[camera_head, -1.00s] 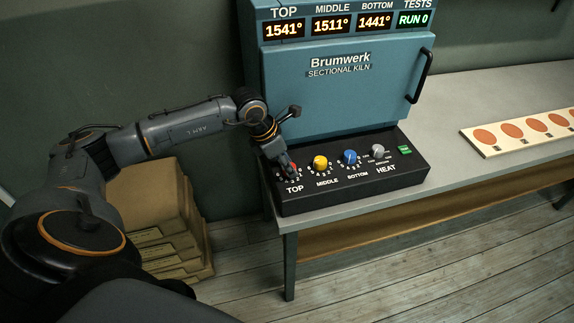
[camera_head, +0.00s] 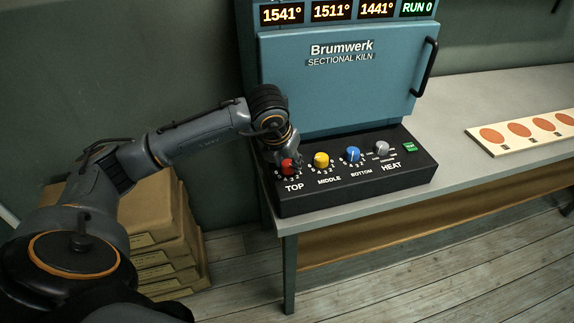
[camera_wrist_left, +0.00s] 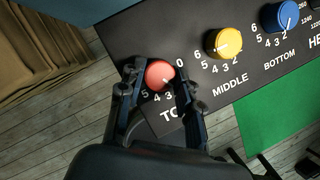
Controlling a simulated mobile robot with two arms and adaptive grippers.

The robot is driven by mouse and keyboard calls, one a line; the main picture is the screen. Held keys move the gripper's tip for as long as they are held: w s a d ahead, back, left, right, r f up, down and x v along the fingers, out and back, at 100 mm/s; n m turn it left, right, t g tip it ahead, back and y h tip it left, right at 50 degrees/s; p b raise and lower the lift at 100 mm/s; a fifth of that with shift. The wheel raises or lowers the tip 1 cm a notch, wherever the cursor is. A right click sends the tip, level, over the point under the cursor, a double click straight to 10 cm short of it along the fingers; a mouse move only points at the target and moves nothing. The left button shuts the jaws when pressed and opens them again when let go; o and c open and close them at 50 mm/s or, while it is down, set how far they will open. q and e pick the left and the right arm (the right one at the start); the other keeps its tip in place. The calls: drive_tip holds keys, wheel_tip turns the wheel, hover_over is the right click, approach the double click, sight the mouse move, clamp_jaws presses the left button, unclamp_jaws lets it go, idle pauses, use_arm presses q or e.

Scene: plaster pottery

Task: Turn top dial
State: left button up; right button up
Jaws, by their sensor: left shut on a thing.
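The red TOP dial (camera_head: 288,167) is at the left end of the black control panel (camera_head: 330,197) on the blue kiln (camera_head: 340,85). In the left wrist view the red dial (camera_wrist_left: 160,74) sits between the two fingers of my left gripper (camera_wrist_left: 160,82), which is shut on it. Numbers show around the dial, partly hidden by the fingers. The yellow MIDDLE dial (camera_head: 321,160) and blue BOTTOM dial (camera_head: 352,154) stand to its right. The displays read 1541°, 1511° and 1441°. My right gripper is not in view.
A grey HEAT knob (camera_head: 381,148) and a green button (camera_head: 409,147) are at the panel's right. A board with orange discs (camera_head: 530,131) lies on the grey table (camera_head: 460,100). Stacked cardboard boxes (camera_head: 165,225) stand on the floor at left.

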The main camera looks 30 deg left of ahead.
use_arm(q)
drive_tip(key=shift+n, duration=0.4)
drive_tip(key=o, duration=1.1)
drive_tip(key=shift+o, duration=0.2)
drive_tip(key=v, duration=1.2)
drive_tip(key=shift+d, duration=0.2)
drive_tip(key=shift+f, duration=0.1)
